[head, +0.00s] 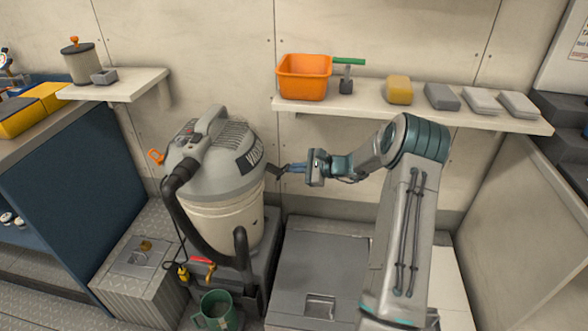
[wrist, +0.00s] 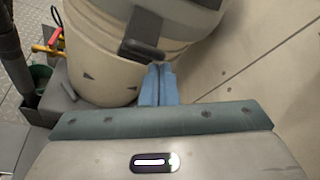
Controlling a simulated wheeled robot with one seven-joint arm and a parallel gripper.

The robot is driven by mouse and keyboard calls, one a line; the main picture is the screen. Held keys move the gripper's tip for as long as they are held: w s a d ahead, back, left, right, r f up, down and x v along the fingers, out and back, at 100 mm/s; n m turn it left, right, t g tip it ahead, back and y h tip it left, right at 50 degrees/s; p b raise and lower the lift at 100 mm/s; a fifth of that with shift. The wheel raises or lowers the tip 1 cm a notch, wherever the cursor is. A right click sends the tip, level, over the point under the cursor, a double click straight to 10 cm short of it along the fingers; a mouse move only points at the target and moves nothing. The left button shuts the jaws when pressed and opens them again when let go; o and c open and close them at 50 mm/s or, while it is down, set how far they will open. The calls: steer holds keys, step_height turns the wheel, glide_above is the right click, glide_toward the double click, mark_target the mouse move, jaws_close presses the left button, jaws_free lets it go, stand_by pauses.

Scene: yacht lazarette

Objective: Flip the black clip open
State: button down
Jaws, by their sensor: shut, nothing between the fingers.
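The black clip (head: 275,171) is on the right side of the grey vacuum's lid (head: 212,160), at the seam above the cream drum (head: 222,218). It slants outward from the vacuum in the head view. In the wrist view the clip (wrist: 143,38) hangs from the lid edge over the drum, its wide lower end near my fingertips. My gripper (head: 286,168) is shut and empty, its blue fingers pointing left at the clip's outer end. In the wrist view the fingertips (wrist: 160,67) are just below the clip's end; I cannot tell whether they touch.
An orange clip (head: 156,156) sticks out on the vacuum's left. A black hose (head: 180,215) curves down its front. A shelf (head: 420,118) with an orange bin (head: 304,77) runs above my arm. A green mug (head: 217,311) stands below. The wall is close behind my gripper.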

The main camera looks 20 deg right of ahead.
steer(key=p+v, duration=0.1)
steer(key=v, duration=1.2)
steer(key=shift+s+d, duration=0.3)
